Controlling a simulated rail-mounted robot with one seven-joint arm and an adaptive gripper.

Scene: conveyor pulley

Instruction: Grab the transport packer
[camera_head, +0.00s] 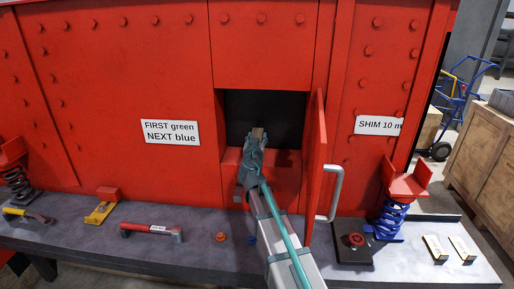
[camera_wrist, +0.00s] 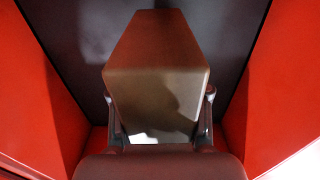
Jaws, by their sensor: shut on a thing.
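The transport packer appears as a brown, wood-coloured block (camera_wrist: 157,45) filling the middle of the wrist view. In the head view only its small tan end (camera_head: 258,132) shows above my gripper. My gripper (camera_head: 256,143) reaches into the open compartment (camera_head: 228,158) of the red machine. Its fingers stand on either side of the block in the wrist view (camera_wrist: 159,98), shut on it. The block's lower part is hidden by the gripper.
Red walls flank the gripper closely. The red door (camera_head: 315,165) with a grey handle (camera_head: 332,195) stands open at right. The grey bench (camera_head: 190,258) in front holds a red-handled tool (camera_head: 150,230), small red (camera_head: 221,237) and blue (camera_head: 252,240) knobs, and a blue spring (camera_head: 391,216).

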